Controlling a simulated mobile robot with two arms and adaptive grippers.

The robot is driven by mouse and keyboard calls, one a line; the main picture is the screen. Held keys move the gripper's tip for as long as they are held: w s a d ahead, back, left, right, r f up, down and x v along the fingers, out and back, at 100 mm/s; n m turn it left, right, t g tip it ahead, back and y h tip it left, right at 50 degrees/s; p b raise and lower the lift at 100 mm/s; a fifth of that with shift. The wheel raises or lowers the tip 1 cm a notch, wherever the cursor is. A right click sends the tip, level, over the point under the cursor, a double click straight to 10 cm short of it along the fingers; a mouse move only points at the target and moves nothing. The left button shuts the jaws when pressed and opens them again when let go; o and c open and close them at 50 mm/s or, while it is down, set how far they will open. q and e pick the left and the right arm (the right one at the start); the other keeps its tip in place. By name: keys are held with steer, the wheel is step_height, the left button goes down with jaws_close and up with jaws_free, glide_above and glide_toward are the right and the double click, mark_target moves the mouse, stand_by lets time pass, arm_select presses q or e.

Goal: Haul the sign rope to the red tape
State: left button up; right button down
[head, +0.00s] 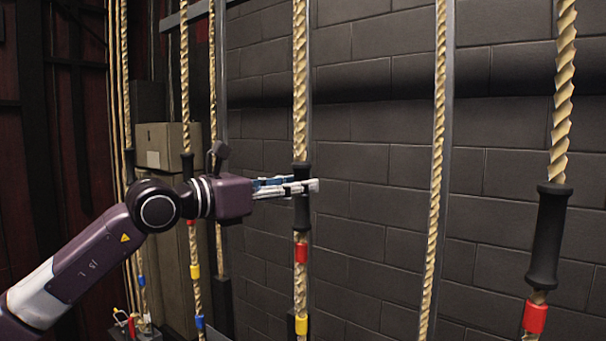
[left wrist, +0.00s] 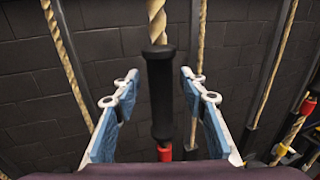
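A twisted tan rope (head: 300,80) hangs near the middle of the head view, with a black grip sleeve (head: 302,216) on it. Red tape (head: 301,253) is wrapped on this rope just below the sleeve, and yellow tape (head: 301,325) lower down. My left gripper (head: 305,187) is at the sleeve's upper part. In the left wrist view, its fingers (left wrist: 159,85) are spread on either side of the black sleeve (left wrist: 162,95), with gaps both sides. The red tape (left wrist: 164,155) shows below it. I see no label telling which rope is the sign rope. My right gripper is out of view.
Another rope with a black sleeve (head: 549,238) and red tape (head: 535,317) hangs at the right. A bare rope (head: 438,150) hangs between. More ropes, one with yellow tape (head: 195,271), hang left, before stacked boxes (head: 165,147). A dark block wall (head: 380,160) stands behind.

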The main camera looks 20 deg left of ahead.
arm_select(q)
steer(key=shift+w+d, duration=0.45)
steer(key=shift+w, duration=0.1)
steer(key=shift+a, duration=0.1)
jaws_close()
